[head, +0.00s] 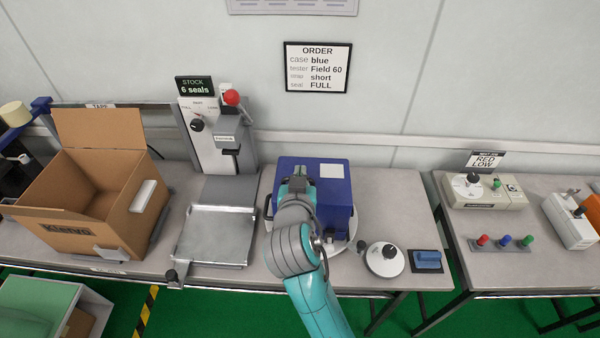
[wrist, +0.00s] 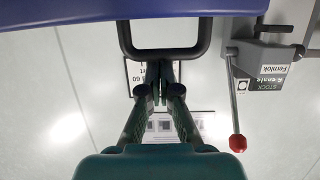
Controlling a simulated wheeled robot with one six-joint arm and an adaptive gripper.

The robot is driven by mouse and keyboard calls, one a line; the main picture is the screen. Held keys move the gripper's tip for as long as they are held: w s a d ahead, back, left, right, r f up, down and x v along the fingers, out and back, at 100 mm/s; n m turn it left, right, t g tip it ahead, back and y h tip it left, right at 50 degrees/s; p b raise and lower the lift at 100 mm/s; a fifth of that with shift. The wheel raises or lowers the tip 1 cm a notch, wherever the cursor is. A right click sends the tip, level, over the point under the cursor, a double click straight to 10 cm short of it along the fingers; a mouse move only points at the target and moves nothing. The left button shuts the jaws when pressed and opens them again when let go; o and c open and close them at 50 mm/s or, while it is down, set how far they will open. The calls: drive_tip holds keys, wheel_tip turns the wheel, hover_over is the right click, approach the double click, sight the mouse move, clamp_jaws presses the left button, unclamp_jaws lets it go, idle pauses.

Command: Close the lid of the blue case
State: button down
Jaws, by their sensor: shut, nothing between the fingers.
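The blue case (head: 340,195) stands on a round pale plate on the bench, with its blue top and a white label facing up. I cannot tell whether the lid is fully down, as my arm hides much of the left and front. My gripper (head: 299,171) is over the case's top left part in the head view. In the wrist view my gripper (wrist: 152,85) is shut and empty, with its fingertips close to a dark loop handle (wrist: 165,53). A blue edge of the case (wrist: 120,10) fills the top there. I cannot tell whether the fingers touch the handle.
A metal tray (head: 215,236) and a press with a red knob (head: 231,97) are left of the case. An open cardboard box (head: 85,225) stands farther left.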

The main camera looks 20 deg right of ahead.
drive_tip(key=shift+s+a+f, duration=0.25)
drive_tip(key=shift+s+f, duration=0.45)
drive_tip(key=shift+f, duration=0.05)
drive_tip(key=shift+s+f, duration=0.1)
drive_tip(key=shift+f, duration=0.15)
drive_tip(key=r, duration=0.1)
drive_tip(key=w+r, duration=0.1)
drive_tip(key=r, duration=0.1)
drive_tip(key=w+r, duration=0.1)
drive_tip(key=shift+w+d+r, duration=0.2)
drive_tip(key=shift+d+r, duration=0.15)
drive_tip(key=v, duration=1)
drive_tip(key=shift+s+f, duration=0.15)
drive_tip(key=shift+f, duration=0.2)
